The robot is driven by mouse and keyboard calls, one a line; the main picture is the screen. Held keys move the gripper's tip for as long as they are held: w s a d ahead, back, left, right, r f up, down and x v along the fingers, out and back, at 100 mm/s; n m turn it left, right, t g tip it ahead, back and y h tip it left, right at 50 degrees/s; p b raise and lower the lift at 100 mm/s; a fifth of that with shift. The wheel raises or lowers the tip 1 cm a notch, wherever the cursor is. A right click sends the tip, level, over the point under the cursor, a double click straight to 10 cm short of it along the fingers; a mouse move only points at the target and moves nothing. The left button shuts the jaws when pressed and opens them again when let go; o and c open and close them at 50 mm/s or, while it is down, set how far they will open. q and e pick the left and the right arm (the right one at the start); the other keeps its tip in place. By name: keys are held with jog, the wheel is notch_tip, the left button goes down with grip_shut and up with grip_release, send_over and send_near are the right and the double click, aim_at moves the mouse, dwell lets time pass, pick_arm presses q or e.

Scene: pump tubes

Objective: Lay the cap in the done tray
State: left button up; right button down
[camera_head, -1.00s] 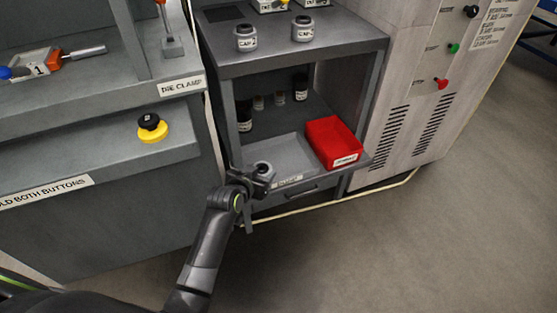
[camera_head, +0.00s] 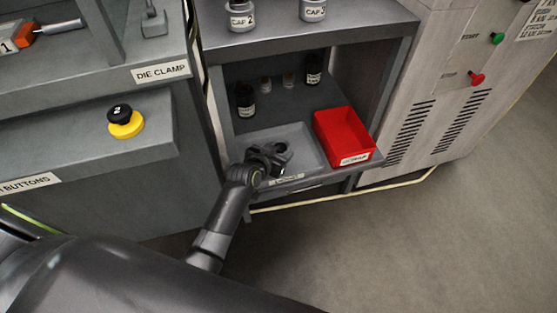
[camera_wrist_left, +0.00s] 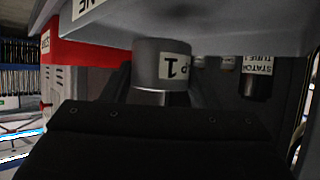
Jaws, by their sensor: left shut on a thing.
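My left gripper (camera_head: 277,152) reaches from the left over the front of the grey done tray (camera_head: 308,143) on the lower shelf of the cabinet. It is shut on a grey cylindrical cap, which is small and partly hidden by the fingers in the head view. In the left wrist view, which looks upside down, the cap (camera_wrist_left: 150,62) sits between the fingers (camera_wrist_left: 163,92), with a white label ending in "P 1". The pale tray underside or edge (camera_wrist_left: 200,22) is right by the cap; I cannot tell whether they touch. My right gripper is not in view.
A red bin (camera_head: 343,140) stands right of the tray. Dark bottles (camera_head: 245,100) and (camera_head: 314,70) and small vials stand behind it. Cap 2 (camera_head: 241,16) and another cap (camera_head: 313,10) are on the shelf above. The tray floor looks bare.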

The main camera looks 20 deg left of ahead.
pick_arm(q)
notch_tip(320, 180, down, 4)
jog(key=shift+w+r+b, duration=0.1)
jog(key=shift+r+b, duration=0.15)
jog(key=shift+b, duration=0.5)
jog(key=shift+f, duration=0.15)
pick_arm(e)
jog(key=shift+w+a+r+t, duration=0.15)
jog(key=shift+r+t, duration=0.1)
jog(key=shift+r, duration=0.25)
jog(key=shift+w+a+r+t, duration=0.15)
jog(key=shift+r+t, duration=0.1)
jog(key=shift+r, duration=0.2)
pick_arm(q)
jog(key=shift+f, duration=0.15)
jog(key=o, duration=1.3)
jog(key=shift+c, duration=0.2)
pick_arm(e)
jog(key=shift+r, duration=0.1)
